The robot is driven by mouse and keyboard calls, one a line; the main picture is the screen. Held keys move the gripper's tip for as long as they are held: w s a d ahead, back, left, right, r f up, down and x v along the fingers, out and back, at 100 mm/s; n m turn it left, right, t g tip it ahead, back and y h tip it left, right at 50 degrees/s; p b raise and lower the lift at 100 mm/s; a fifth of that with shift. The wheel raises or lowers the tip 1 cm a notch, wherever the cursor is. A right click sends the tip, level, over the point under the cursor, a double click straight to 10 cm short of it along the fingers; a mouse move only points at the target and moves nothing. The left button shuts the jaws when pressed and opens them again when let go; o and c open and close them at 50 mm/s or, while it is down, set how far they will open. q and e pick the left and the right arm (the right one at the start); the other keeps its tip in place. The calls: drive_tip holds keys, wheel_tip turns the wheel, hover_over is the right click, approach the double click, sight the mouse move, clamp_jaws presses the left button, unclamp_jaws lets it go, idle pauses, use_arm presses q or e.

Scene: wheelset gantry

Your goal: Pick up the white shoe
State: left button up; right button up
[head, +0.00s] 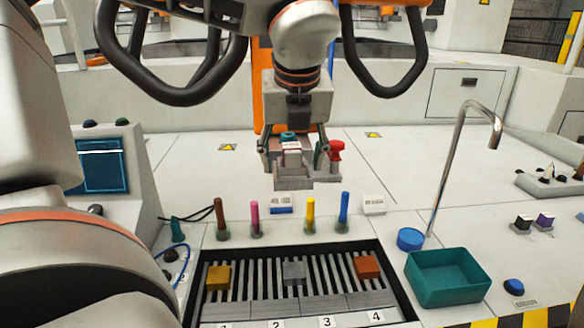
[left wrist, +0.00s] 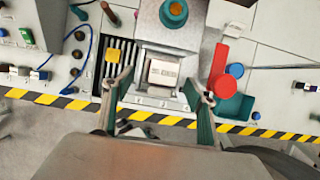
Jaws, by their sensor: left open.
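A white block with small dark lettering (head: 291,147), which looks like the white shoe, sits on a grey fixture (head: 306,183) in the middle of the head view. In the left wrist view the white shoe (left wrist: 162,73) lies between the tips of my left gripper (left wrist: 158,84). My left gripper (head: 291,157) is open, with one finger on each side of the shoe and gaps showing. How far the tips reach down beside it I cannot tell. My right gripper is in neither view.
A teal knob (head: 288,136) and a red part (head: 336,151) stand close to the shoe. Below are several coloured pegs, a slotted tray (head: 330,307) with blocks, a green bin (head: 447,276) and a curved metal pipe (head: 451,165).

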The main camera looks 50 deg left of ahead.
sight(293, 150)
use_arm(q)
drive_tip(key=c, duration=1.2)
drive_tip(key=shift+r, duration=0.15)
wheel_tip(293, 150, up, 20)
drive_tip(key=p, duration=0.3)
